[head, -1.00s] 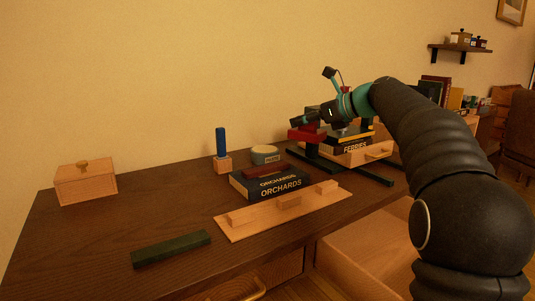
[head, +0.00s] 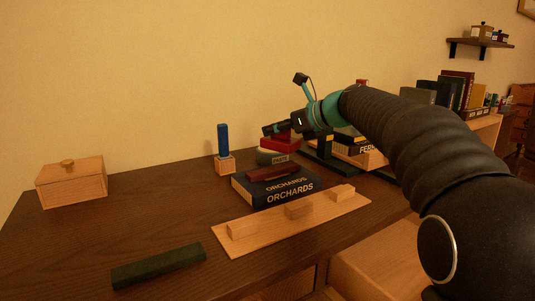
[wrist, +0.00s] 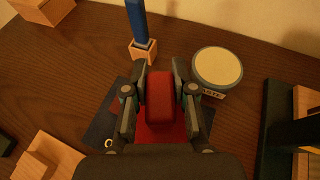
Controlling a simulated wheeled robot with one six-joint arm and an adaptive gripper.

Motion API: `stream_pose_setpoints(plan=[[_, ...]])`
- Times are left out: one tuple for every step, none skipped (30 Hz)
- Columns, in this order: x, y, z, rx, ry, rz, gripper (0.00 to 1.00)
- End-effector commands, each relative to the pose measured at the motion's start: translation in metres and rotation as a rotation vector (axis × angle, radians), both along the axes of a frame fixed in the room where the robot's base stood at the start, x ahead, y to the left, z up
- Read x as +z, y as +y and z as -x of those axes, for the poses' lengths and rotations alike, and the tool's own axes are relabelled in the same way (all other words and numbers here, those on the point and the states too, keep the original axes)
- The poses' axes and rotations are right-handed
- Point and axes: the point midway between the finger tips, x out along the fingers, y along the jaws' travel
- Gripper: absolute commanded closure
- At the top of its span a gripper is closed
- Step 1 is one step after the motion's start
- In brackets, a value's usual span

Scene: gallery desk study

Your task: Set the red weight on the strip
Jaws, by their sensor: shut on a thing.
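My gripper (wrist: 160,85) is shut on the red weight (wrist: 160,97), whose upper part shows between the fingers in the wrist view. In the head view the red weight (head: 281,145) hangs under my gripper (head: 290,131), in front of the wall and apart from the desk. A flat dark green strip (head: 158,267) lies bare on the desk at the front left. It is well to the left of my gripper and nearer the camera.
A round tin (head: 272,158), a blue-handled stamp (head: 223,140) and the Orchards book (head: 290,195) with a dark red bar on it stand near my gripper. Bare desk surrounds the strip.

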Motion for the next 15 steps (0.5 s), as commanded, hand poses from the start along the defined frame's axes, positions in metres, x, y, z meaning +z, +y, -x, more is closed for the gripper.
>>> stream_pose_setpoints(plan=[[-0.002, 0.007, 0.003, 0.000, -0.005, -0.002, 1.00], [-0.004, 0.009, 0.004, 0.000, -0.005, -0.002, 1.00], [-0.006, 0.013, 0.006, 0.001, -0.004, -0.002, 1.00], [-0.007, 0.015, 0.007, 0.001, -0.004, -0.002, 1.00], [-0.008, 0.016, 0.007, 0.000, -0.004, -0.002, 1.00], [-0.009, 0.017, 0.007, -0.001, -0.004, -0.002, 1.00], [-0.009, 0.018, 0.008, -0.002, -0.005, -0.002, 1.00], [-0.010, 0.019, 0.008, -0.002, -0.005, -0.002, 1.00], [-0.011, 0.019, 0.008, -0.002, -0.004, -0.002, 1.00], [-0.013, 0.019, 0.008, -0.002, -0.004, -0.002, 1.00], [-0.015, 0.019, 0.008, -0.001, -0.003, -0.002, 1.00], [-0.019, 0.019, 0.008, -0.002, -0.002, -0.002, 1.00], [-0.022, 0.019, 0.008, -0.002, -0.002, -0.001, 1.00], [-0.025, 0.019, 0.008, -0.001, -0.002, -0.001, 1.00], [-0.031, 0.019, 0.008, -0.001, -0.002, -0.001, 1.00]])
